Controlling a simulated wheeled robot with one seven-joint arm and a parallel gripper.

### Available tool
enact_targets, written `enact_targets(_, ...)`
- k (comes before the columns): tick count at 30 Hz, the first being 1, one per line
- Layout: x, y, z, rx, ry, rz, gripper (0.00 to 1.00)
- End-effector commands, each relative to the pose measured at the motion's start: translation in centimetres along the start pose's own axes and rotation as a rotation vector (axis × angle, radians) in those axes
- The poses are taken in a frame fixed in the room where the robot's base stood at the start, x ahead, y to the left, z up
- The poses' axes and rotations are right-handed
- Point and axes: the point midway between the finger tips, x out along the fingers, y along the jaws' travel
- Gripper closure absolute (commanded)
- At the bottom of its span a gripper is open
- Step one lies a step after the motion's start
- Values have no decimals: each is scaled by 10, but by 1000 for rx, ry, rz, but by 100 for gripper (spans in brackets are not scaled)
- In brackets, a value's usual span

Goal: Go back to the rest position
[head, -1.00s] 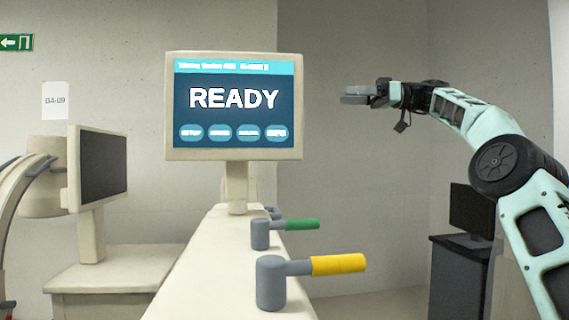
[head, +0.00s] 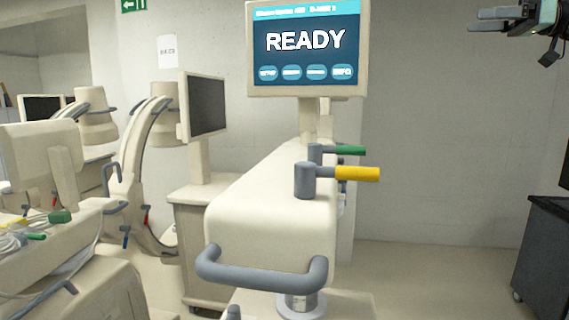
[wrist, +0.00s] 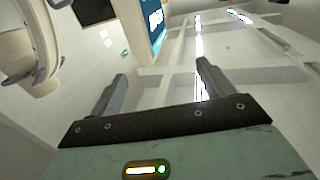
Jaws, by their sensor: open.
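My gripper (head: 495,19) is at the top right of the head view, partly cut off by the frame, raised in the air to the right of the cart's screen. In the wrist view its two grey fingers (wrist: 160,80) stand wide apart with nothing between them. The gripper is open and empty. It touches nothing that I can see. Most of my arm is out of the head view.
A cream cart (head: 270,220) has a READY screen (head: 304,45), a yellow handle (head: 357,173), a green handle (head: 350,150) and a grey front rail (head: 262,277). Other carts stand at left. A dark cabinet (head: 545,250) is at right. Floor between is clear.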

Motion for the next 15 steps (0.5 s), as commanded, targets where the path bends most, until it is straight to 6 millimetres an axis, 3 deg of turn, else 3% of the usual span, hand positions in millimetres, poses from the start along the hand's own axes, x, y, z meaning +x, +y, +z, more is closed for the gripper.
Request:
enact_targets(8,30,5,20,90,-65,17,19)
enact_targets(15,71,10,58,221,-170,56,19)
